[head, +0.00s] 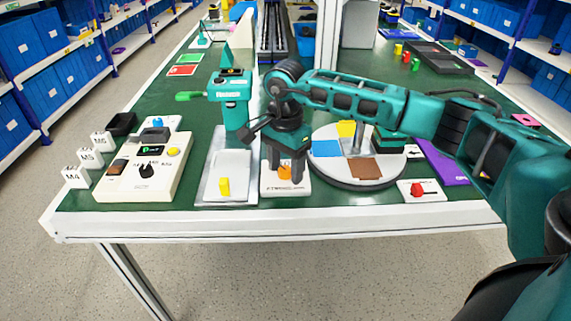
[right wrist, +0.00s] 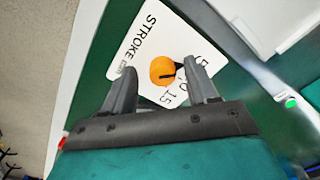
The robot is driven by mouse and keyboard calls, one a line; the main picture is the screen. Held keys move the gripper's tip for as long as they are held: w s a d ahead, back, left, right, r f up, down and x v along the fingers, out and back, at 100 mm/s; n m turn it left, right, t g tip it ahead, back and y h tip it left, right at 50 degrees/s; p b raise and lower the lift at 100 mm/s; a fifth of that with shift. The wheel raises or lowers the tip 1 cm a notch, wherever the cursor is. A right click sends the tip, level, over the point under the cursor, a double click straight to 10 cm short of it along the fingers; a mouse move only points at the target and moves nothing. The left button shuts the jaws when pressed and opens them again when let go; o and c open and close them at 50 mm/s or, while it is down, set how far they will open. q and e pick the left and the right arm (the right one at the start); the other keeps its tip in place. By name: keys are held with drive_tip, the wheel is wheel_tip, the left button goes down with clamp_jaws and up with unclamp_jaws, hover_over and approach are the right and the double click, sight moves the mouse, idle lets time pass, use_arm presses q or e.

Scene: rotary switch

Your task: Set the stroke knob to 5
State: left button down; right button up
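The stroke knob (head: 285,173) is a round orange knob on a white plate (head: 270,191) near the table's front edge. In the right wrist view, the knob (right wrist: 160,68) has a black pointer line, and the plate (right wrist: 138,62) reads STROKE with numbers including 5 and 15. The pointer aims right, toward the number side; the exact number is hard to tell. My right gripper (head: 285,166) points down over the knob. In the right wrist view, its fingers (right wrist: 159,68) are open on either side of the knob, with visible gaps. My left gripper is not in view.
A round white turntable (head: 325,172) with coloured patches stands right of the plate. A metal tray (head: 210,190) with a yellow piece is to its left, and a cream control box (head: 125,185) further left. A small plate with a red knob (head: 417,189) sits at the right.

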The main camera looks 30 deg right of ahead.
sight(285, 169)
wheel_tip(285, 169, up, 13)
drive_tip(key=p, duration=0.1)
drive_tip(key=shift+p, duration=0.4)
drive_tip(key=shift+a+f, duration=0.1)
idle(0.3)
